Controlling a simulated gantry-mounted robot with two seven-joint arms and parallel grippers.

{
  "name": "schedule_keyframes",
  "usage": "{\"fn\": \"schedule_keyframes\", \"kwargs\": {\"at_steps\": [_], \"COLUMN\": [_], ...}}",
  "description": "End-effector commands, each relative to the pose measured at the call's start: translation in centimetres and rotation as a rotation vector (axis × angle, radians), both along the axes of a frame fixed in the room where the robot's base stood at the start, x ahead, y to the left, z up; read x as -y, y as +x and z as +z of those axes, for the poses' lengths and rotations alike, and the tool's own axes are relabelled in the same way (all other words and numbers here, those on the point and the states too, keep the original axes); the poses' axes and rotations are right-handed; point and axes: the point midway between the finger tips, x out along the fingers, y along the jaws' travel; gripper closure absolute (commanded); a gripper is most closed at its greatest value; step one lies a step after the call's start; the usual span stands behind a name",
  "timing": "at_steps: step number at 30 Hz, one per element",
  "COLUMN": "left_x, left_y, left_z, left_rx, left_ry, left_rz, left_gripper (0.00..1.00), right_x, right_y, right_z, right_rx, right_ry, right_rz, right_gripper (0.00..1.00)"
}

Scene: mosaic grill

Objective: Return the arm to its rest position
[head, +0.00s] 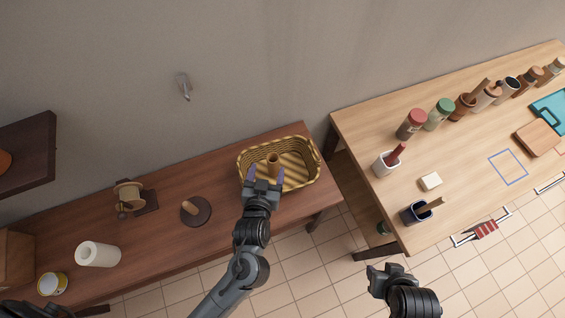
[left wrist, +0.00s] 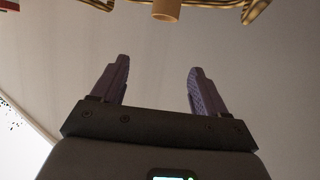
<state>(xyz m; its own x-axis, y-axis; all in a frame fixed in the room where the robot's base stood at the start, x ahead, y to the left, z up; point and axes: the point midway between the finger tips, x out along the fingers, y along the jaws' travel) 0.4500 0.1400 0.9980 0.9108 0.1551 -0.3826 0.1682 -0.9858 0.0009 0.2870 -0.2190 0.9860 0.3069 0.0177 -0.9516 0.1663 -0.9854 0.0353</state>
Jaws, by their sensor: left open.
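My left gripper (head: 265,175) is over the near-left edge of a woven basket (head: 312,168) on the dark wooden table. Its purple fingers are spread with nothing between them. In the left wrist view the open fingers (left wrist: 158,66) show against a plain grey surface. A brown cylinder (head: 273,160) stands in the basket, just beyond the fingertips; in the left wrist view its tan end (left wrist: 165,11) is at the top, apart from the fingers. My right gripper (head: 385,270) hangs over the tiled floor, in front of the light table; its finger opening is unclear.
The dark table (head: 160,240) also holds a spool (head: 129,196), a round holder (head: 196,211), a white roll (head: 98,254) and a yellow-white can (head: 52,283). Floor (head: 300,280) is clear between arms.

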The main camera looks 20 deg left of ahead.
Motion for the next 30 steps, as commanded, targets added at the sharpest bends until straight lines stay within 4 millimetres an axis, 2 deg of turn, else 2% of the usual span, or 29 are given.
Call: {"fn": "schedule_keyframes", "kwargs": {"at_steps": [5, 8, 10, 13, 16, 22, 30], "left_x": [0.0, -0.6, -2.2, -5.7, -6.9, -7.7, -7.8], "left_y": [-0.2, -1.0, -1.7, -2.9, -4.3, -8.7, -15.0], "left_z": [-0.3, -1.2, -1.7, -1.4, -1.3, -0.8, -0.6], "left_rx": [-0.006, -0.027, -0.037, -0.067, -0.169, -0.446, -0.800], "left_ry": [0.001, 0.015, 0.035, 0.068, 0.050, 0.037, 0.053], "left_rz": [-0.001, 0.002, 0.015, -0.012, -0.096, -0.252, -0.321], "left_gripper": [0.26, 0.26, 0.26, 0.26, 0.26, 0.26, 0.26], "right_x": [-0.1, -0.2, -0.2, -0.1, -0.1, -0.1, 0.1], "right_y": [0.0, 0.0, 0.0, 0.0, 0.0, -0.1, -0.1], "right_z": [0.0, 0.0, 0.0, 0.0, 0.0, 0.0, -0.1], "right_rx": [-0.001, -0.001, -0.001, -0.001, -0.002, -0.002, -0.002], "right_ry": [0.004, 0.007, 0.007, 0.007, 0.004, 0.004, -0.003], "right_rz": [-0.003, -0.004, -0.004, -0.005, -0.004, -0.002, 0.002], "right_gripper": [0.57, 0.57, 0.57, 0.57, 0.57, 0.57, 0.57]}}
